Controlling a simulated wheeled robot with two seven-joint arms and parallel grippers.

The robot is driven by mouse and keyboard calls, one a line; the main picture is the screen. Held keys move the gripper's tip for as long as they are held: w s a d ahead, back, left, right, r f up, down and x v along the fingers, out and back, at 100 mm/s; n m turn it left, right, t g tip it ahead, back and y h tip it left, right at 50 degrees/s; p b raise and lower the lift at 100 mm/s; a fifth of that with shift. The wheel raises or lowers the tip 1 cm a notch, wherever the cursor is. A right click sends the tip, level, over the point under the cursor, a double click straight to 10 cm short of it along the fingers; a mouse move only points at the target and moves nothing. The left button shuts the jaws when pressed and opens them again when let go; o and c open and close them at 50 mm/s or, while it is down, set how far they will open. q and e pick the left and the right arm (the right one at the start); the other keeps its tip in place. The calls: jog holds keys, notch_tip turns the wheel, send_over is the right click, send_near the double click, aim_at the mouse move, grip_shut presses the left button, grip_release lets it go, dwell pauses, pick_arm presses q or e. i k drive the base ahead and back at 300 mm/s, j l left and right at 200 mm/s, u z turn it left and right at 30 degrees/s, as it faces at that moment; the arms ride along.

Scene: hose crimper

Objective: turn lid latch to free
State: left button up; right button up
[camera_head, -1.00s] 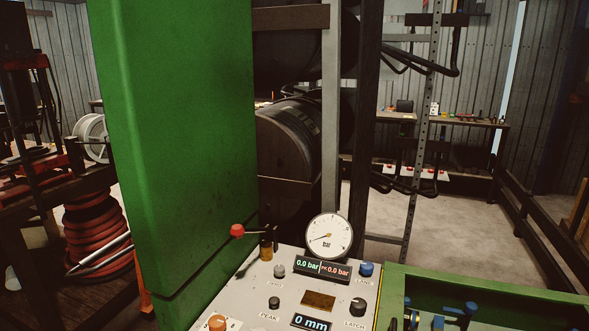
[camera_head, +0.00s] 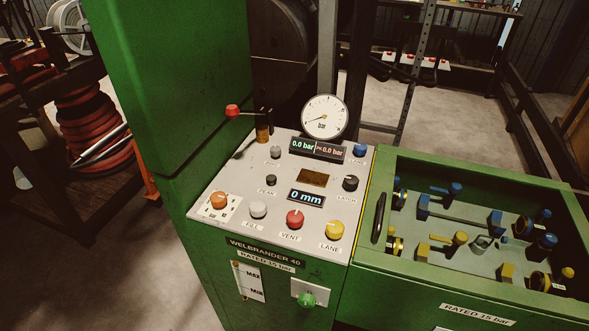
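The black latch knob (camera_head: 350,183) sits at the right side of the sloped grey control panel (camera_head: 228,189), above a label reading LATCH. Its pointer direction is too small to read. The green box (camera_head: 445,284) to the right of the panel shows its inside, with blue and yellow fittings; I cannot tell whether a clear lid covers it. A black handle (camera_head: 379,217) is on the box's left side. Neither of my grippers is in view.
A gauge (camera_head: 325,117) and a display reading 0.0 bar (camera_head: 317,150) stand above the panel. Around the latch knob are a blue knob (camera_head: 360,150), a yellow knob (camera_head: 334,229) and a red knob (camera_head: 295,219). A red-tipped lever (camera_head: 233,110) projects at the upper left.

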aim_at(351, 182)
jog(key=k+l+z, duration=0.1)
jog(key=l+z, duration=0.15)
jog(key=l, duration=0.45)
jog(key=l+z, duration=0.25)
jog(key=l, duration=0.5)
